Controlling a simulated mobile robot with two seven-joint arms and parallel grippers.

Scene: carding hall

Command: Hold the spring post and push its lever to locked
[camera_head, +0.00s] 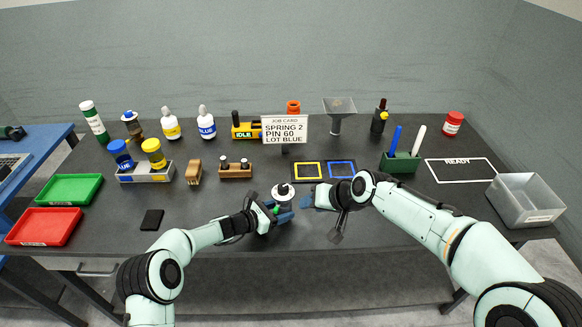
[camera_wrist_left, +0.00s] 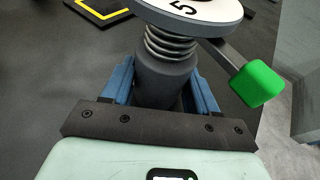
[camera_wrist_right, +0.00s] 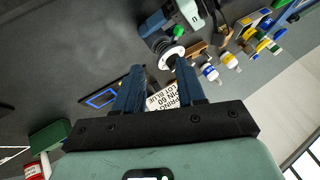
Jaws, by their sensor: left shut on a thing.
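The spring post has a white disc top (camera_head: 283,190) and stands near the middle front of the table. In the left wrist view its grey body (camera_wrist_left: 165,82), coil spring and numbered disc show close up. Its lever ends in a green knob (camera_wrist_left: 258,83), sticking out to the right there; the knob also shows in the right wrist view (camera_wrist_right: 179,32). My left gripper (camera_head: 284,213) is shut on the post's grey body, below the spring. My right gripper (camera_head: 308,203) is open and empty, just right of the post and apart from it. Any lock marking is hidden.
A job card (camera_head: 285,130) stands behind the post. Yellow and blue framed pads (camera_head: 308,171) lie behind my right gripper. A wooden block with pegs (camera_head: 235,172) is left of the post. A grey bin (camera_head: 525,200) stands far right; red (camera_head: 43,227) and green trays lie far left.

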